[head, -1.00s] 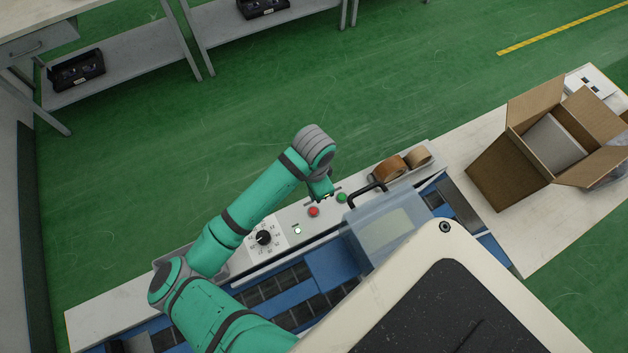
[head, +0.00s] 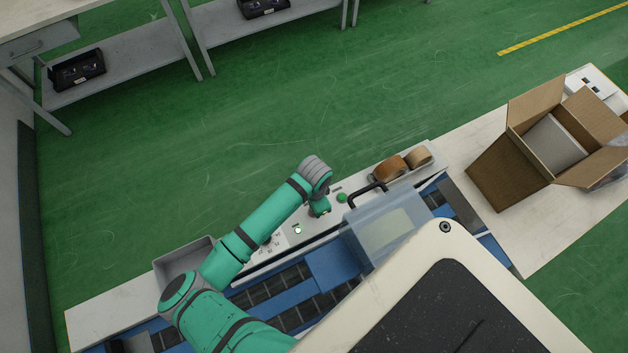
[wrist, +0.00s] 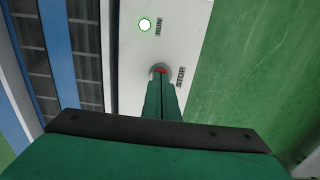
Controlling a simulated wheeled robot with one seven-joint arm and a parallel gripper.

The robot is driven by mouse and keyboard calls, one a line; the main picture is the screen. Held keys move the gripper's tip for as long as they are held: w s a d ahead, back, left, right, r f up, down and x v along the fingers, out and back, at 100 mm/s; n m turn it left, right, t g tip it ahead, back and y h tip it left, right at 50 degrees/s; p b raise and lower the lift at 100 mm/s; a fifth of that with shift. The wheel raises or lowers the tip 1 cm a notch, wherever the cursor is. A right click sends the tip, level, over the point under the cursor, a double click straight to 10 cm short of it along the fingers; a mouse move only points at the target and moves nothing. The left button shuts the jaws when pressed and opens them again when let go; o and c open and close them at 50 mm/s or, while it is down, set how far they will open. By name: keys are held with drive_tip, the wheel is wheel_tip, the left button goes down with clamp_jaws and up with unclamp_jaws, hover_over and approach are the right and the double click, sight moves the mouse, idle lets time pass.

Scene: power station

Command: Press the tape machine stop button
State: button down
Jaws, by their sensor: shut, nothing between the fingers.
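The tape machine (head: 325,262) has a white control panel along its side. In the wrist view, the red stop button (wrist: 160,69) sits on this panel beside the printed word STOP (wrist: 180,77). My gripper (wrist: 163,80) is shut and empty, with its fingertips right at the red button and covering part of it. I cannot tell whether they touch or press it. In the head view, my gripper (head: 320,210) is low over the panel and hides the red button. The RUN light (wrist: 145,25) glows pale green.
A green button (head: 342,197) is right of my gripper. The clear cover (head: 385,230) with a black handle (head: 366,193) stands close on the right. Tape rolls (head: 390,169) and an open cardboard box (head: 510,165) are farther right. Green floor lies free beyond the panel.

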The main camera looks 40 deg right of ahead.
drive_tip(key=shift+f, duration=0.1)
drive_tip(key=shift+s+f, duration=0.15)
drive_tip(key=shift+f, duration=0.8)
wheel_tip(320, 180, up, 15)
drive_tip(key=shift+f, duration=0.15)
idle(0.3)
drive_tip(key=shift+w, duration=0.2)
